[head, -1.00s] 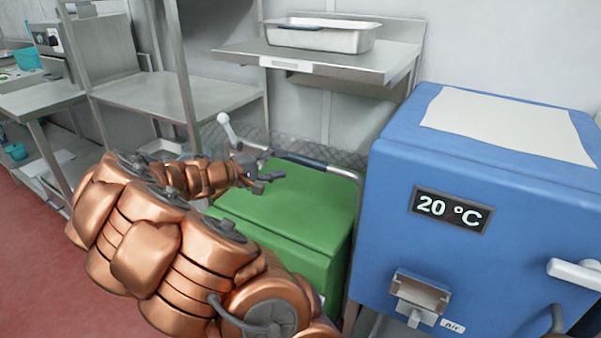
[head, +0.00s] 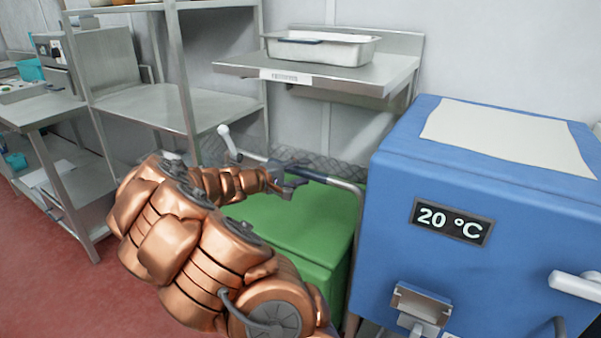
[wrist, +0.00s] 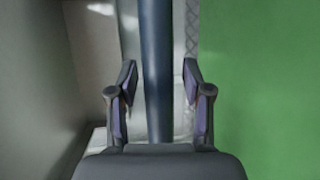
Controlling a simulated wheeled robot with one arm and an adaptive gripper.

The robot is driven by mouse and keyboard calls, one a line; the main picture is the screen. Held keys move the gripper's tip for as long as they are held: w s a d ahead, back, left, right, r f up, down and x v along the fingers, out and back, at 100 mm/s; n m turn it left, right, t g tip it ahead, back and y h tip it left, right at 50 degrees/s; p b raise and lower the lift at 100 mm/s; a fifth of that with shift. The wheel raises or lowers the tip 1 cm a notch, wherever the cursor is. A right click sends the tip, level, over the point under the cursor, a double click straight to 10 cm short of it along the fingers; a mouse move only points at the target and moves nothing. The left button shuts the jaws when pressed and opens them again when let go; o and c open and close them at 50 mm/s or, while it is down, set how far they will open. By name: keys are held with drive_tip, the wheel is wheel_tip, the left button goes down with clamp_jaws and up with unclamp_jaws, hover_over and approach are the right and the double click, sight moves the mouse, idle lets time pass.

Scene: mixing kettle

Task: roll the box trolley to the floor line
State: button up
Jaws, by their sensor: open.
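The box trolley is a green box (head: 285,232) with a bent metal push handle (head: 345,186) along its far side, beside the blue cabinet. My gripper (head: 298,178) is at the handle's bar, above the box's far edge, and partly covers the bar in the head view. In the wrist view the dark blue grip of the bar (wrist: 157,70) runs between the two fingers of my gripper (wrist: 158,82). The fingers are open, with a gap on each side of the bar. The green box also fills the right of the wrist view (wrist: 255,90). I see no floor line.
A blue cabinet (head: 480,185) reading 20 °C stands close to the trolley's right. A steel wall shelf (head: 325,70) with a tray is behind. Steel racks line the left; red floor (head: 110,295) is clear at lower left.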

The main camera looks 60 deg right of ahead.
clamp_jaws()
idle(0.3)
idle(0.3)
